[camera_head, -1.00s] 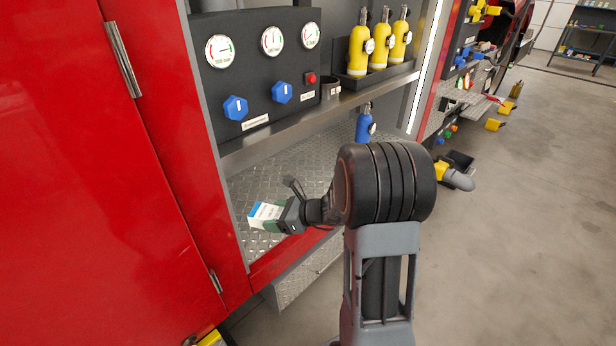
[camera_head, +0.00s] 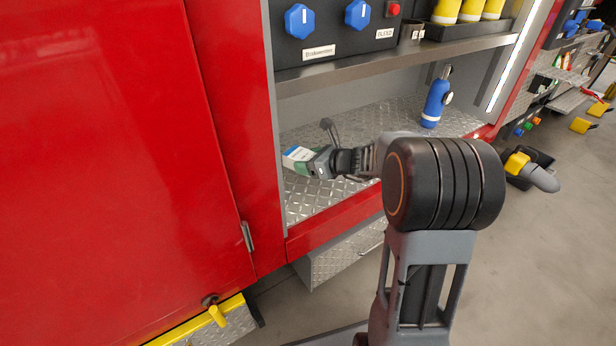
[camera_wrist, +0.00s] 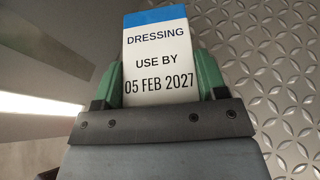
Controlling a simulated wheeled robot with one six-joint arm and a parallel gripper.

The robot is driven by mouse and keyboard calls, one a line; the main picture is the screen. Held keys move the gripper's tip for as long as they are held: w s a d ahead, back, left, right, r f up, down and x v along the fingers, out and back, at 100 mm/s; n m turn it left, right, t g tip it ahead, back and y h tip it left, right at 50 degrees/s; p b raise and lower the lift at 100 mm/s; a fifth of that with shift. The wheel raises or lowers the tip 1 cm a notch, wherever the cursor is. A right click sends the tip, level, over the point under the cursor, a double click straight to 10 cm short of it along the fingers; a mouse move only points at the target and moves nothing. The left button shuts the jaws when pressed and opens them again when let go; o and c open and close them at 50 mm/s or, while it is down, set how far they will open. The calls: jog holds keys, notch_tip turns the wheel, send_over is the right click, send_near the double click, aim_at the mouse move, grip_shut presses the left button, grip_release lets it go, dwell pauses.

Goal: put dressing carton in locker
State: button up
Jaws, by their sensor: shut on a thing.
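The dressing carton (camera_head: 298,156) is a white box with a blue end, held in my gripper (camera_head: 309,161) inside the open locker (camera_head: 310,199) of the red truck. In the wrist view the carton (camera_wrist: 157,62) reads "DRESSING USE BY 05 FEB 2027". The green fingers of my gripper (camera_wrist: 159,82) press on both its sides. The carton is over the locker's diamond-plate floor, near its left wall. I cannot tell whether it touches the floor. The carton's lower end is hidden by the gripper body.
A metal shelf (camera_head: 390,62) runs above the gripper. A blue bottle (camera_head: 436,100) stands at the back right of the locker floor. A red closed panel (camera_head: 110,150) is on the left. Diamond-plate floor to the right of the carton is bare.

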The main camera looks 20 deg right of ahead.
jog(key=b, duration=0.2)
send_over(304, 182)
jog(key=f, duration=0.5)
jog(key=shift+s+f, duration=0.2)
jog(key=shift+w+f+b, duration=0.2)
jog(key=shift+f+b, duration=0.9)
jog(key=shift+f, duration=0.6)
jog(key=shift+f, duration=0.15)
jog(key=o, duration=0.9)
jog(key=shift+o, duration=0.2)
